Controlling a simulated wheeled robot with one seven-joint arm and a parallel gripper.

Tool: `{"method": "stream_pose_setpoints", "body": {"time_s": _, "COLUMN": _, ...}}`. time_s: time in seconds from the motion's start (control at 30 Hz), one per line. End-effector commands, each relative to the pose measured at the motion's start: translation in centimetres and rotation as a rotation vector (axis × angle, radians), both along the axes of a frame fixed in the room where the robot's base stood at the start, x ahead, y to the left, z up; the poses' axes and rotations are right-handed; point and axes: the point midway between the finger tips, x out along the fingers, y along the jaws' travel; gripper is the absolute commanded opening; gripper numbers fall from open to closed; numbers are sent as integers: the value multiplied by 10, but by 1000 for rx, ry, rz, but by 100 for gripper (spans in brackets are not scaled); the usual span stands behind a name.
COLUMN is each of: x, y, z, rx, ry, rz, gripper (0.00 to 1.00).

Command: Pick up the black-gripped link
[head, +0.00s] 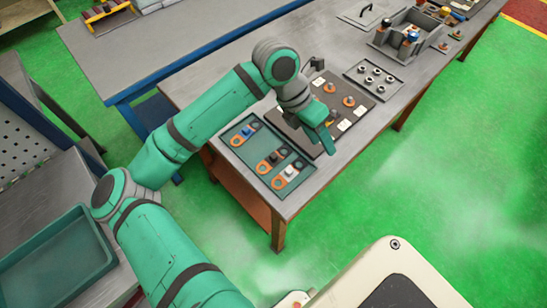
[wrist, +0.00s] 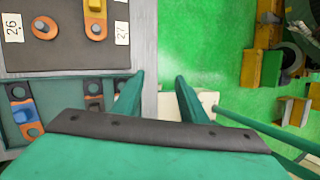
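The black-gripped link (head: 271,161) lies in the shallow green tray (head: 246,156) on the workbench, between a blue-gripped link (head: 246,132) and a white-gripped link (head: 288,174). In the wrist view, the blue-gripped link (wrist: 25,112) is at the left. A darker-gripped link (wrist: 94,96) beside it is partly hidden by my gripper body, and I cannot be sure which link it is. My gripper (head: 326,136) is above the bench's right edge, to the right of the tray. In the wrist view, its two fingers (wrist: 158,78) are apart with nothing between them.
A dark board (head: 340,98) with numbered labels and orange parts lies behind the tray. Further back are a small tray of metal rings (head: 374,76) and a grey bin (head: 406,38). Open green floor lies right of the bench edge.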

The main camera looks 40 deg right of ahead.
Motion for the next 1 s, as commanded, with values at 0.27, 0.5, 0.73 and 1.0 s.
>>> {"method": "stream_pose_setpoints", "body": {"time_s": 0.27, "x": 82, "y": 55, "z": -8, "rx": 263, "ry": -287, "rz": 63, "gripper": 39}}
{"method": "stream_pose_setpoints", "body": {"time_s": 0.5, "x": 103, "y": 71, "z": -14, "rx": 329, "ry": -356, "rz": 82, "gripper": 39}}
{"method": "stream_pose_setpoints", "body": {"time_s": 0.73, "x": 102, "y": 72, "z": -47, "rx": 329, "ry": -354, "rz": 82, "gripper": 39}}
{"method": "stream_pose_setpoints", "body": {"time_s": 1.0, "x": 101, "y": 72, "z": -66, "rx": 328, "ry": -354, "rz": 81, "gripper": 39}}
